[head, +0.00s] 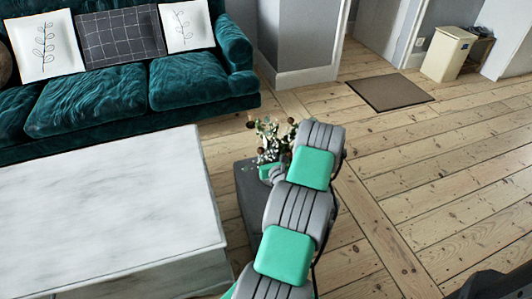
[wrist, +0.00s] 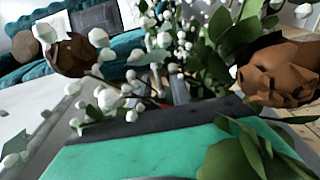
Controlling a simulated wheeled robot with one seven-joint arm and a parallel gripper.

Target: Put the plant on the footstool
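The plant (head: 267,136), with white berries, green leaves and brown cone-like pieces, is just beyond the end of my arm in the head view. Its foliage fills much of the wrist view (wrist: 218,58), very close to the camera. A dark grey, block-like piece, apparently the footstool (head: 247,187), stands below and beside my arm. The plant appears over or just behind its far end; I cannot tell whether they touch. My gripper (head: 277,172) is at the plant. Its fingertips are hidden by foliage and my arm, so its grip does not show. The plant's base is mostly hidden.
A white marble-topped table (head: 110,210) stands close left of the footstool. A teal sofa (head: 110,85) with cushions is behind. A brown doormat (head: 390,92) and a cream bin (head: 447,54) are at upper right. The floorboards on the right are clear.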

